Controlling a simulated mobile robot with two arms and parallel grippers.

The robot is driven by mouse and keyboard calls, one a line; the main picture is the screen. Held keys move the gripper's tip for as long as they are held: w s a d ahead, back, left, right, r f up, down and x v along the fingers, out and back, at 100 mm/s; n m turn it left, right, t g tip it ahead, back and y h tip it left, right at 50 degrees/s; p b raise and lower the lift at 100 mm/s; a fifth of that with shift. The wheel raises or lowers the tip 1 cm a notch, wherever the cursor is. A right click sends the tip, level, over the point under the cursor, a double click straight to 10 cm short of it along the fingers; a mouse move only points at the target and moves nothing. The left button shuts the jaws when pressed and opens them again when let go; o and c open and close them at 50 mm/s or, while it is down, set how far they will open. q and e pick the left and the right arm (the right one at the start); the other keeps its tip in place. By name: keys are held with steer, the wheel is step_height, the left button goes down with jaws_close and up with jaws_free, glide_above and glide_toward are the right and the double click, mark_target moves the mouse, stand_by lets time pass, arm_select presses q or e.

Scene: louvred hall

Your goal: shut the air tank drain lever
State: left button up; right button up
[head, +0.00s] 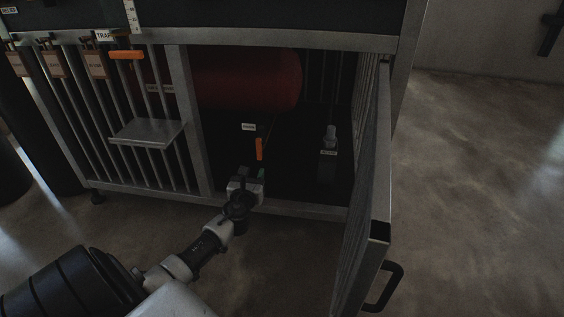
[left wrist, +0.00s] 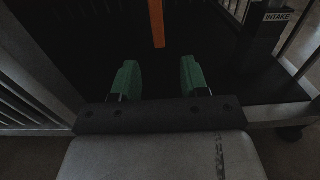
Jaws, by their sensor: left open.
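An orange lever (head: 259,148) hangs upright below a small label (head: 249,127) inside the open cabinet bay, under the red tank (head: 250,78). The label's text is too small to read surely. My left gripper (head: 251,174) is at the bay's front sill, just below and in front of the lever. In the left wrist view the same orange lever (left wrist: 157,22) stands ahead of the two green fingertips, centred between them and apart from them. My left gripper (left wrist: 158,78) is open and empty. My right gripper is not in view.
The barred door (head: 368,190) stands open at the right, with a black handle (head: 382,287). A post with an INTAKE label (left wrist: 278,17) stands right of the lever. Another orange lever (head: 126,54) and a small shelf (head: 147,132) are on the left bars. Floor at right is clear.

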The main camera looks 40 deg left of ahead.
mark_target(259, 155)
arm_select(q)
steer(key=b+x, duration=0.3)
steer(key=x, duration=0.5)
steer(key=shift+w+a+f+b, duration=0.1)
steer(key=shift+a+f+b, duration=0.1)
steer(key=shift+b, duration=0.15)
steer(key=shift+d+r, duration=0.1)
steer(key=shift+r, duration=0.1)
steer(key=shift+x, duration=0.8)
steer(key=shift+c, duration=0.3)
jaws_close()
